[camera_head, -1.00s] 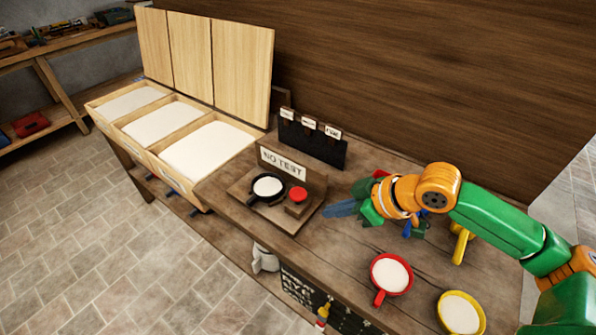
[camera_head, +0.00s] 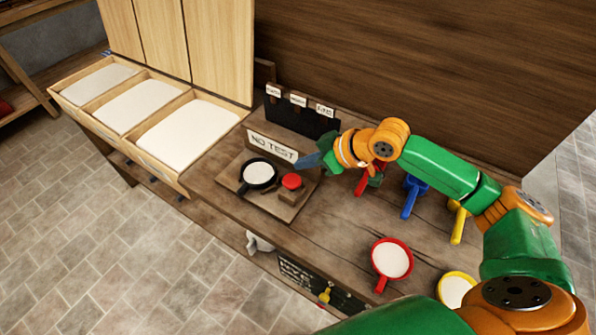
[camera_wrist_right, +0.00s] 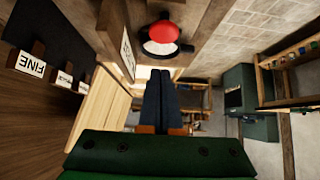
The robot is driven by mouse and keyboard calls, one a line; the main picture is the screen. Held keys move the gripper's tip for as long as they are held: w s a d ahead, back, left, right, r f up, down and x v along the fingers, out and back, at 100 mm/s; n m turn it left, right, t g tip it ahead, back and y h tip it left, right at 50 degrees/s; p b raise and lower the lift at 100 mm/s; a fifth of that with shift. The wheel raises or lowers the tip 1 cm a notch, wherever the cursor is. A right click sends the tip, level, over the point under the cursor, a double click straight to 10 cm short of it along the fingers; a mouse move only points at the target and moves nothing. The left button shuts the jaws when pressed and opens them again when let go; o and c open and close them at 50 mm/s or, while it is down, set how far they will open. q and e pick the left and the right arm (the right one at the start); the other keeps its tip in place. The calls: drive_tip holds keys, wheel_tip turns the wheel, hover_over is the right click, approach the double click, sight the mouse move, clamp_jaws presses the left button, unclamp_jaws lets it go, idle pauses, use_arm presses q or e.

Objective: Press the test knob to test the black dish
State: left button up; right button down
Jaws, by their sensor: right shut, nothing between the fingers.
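The black dish (camera_head: 259,174), filled with white, sits on a wooden test board (camera_head: 240,198) on the bench. The red test knob (camera_head: 292,181) stands on a small block just right of the dish. A sign reading "NO TEST" (camera_head: 271,148) stands behind them. My right gripper (camera_head: 307,162) is shut and empty, up and right of the knob in the head view. In the right wrist view the shut fingers (camera_wrist_right: 165,95) point toward the board, with the red knob (camera_wrist_right: 164,33) above them. The knob partly covers the dish there. My left gripper is not in view.
A red dish (camera_head: 391,259) and a yellow dish (camera_head: 457,289) with white contents lie at the front right. Blue (camera_head: 414,193) and yellow (camera_head: 459,224) handled tools lie behind them. A dark labelled rack (camera_head: 302,117) stands at the back. Bins of white powder (camera_head: 188,133) are at left.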

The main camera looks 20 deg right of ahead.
sight(298, 184)
drive_tip(key=f, duration=0.3)
drive_tip(key=w+a+f, duration=0.1)
drive_tip(key=f, duration=0.1)
drive_tip(key=shift+a+p, duration=0.1)
drive_tip(key=shift+p, duration=0.2)
drive_tip(key=shift+w+f, duration=0.1)
drive_tip(key=shift+f, duration=0.3)
wheel_tip(298, 184, down, 3)
drive_tip(key=shift+r+b, duration=0.15)
drive_tip(key=shift+b, duration=0.7)
drive_tip(key=shift+r, duration=0.1)
drive_tip(key=shift+s, duration=0.2)
